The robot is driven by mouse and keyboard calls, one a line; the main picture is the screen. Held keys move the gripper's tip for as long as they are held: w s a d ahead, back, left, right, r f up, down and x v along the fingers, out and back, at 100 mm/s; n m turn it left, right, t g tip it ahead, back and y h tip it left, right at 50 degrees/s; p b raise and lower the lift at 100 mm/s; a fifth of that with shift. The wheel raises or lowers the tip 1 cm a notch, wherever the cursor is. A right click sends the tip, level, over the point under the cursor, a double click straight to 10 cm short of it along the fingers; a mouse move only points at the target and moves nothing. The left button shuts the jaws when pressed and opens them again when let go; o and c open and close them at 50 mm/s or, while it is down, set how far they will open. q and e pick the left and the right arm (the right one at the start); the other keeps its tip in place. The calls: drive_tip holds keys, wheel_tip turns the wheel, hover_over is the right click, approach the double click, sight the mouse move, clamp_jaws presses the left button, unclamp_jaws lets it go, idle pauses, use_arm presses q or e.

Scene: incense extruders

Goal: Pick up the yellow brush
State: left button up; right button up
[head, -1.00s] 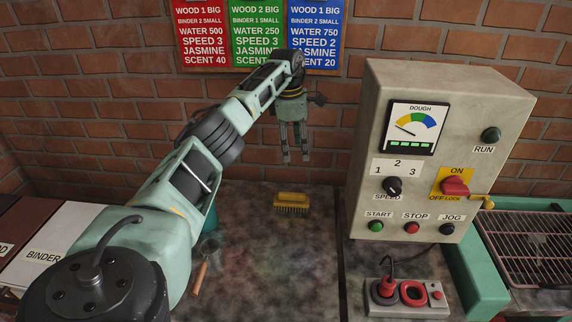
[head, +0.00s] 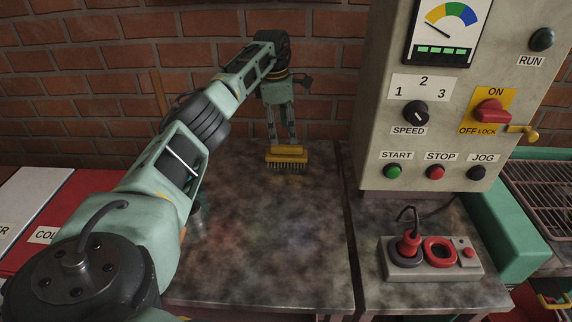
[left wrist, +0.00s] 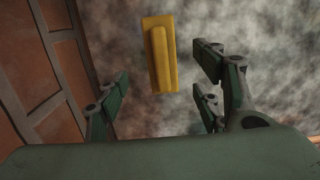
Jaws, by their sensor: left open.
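The yellow brush (head: 287,155) lies bristles down on the dark mottled table, near its back edge by the brick wall. My left gripper (head: 281,138) points down just above and behind the brush in the head view. In the left wrist view the brush (left wrist: 160,54) shows its yellow back, between and ahead of the spread fingers of my left gripper (left wrist: 160,88). The fingers are open and empty, and a gap shows between them and the brush. My right gripper is in neither view.
The mottled table (head: 265,235) is clear in front of the brush. A control box (head: 440,110) with a dial and knobs stands to the right. A small red-and-grey controller (head: 432,259) sits before it. The brick wall (head: 130,80) is close behind.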

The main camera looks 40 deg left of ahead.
sight(286, 145)
use_arm(q)
drive_tip(key=shift+w+d+f+p, duration=0.1)
drive_tip(key=shift+f+p, duration=0.1)
drive_tip(key=shift+f, duration=1.15)
drive_tip(key=shift+w+d+f+p, duration=0.1)
drive_tip(key=shift+d+f+p, duration=0.05)
drive_tip(key=shift+f, duration=1.25)
drive_tip(key=shift+d+f+p, duration=0.1)
drive_tip(key=shift+f+p, duration=0.1)
drive_tip(key=shift+f, duration=1.15)
drive_tip(key=c, duration=1.3)
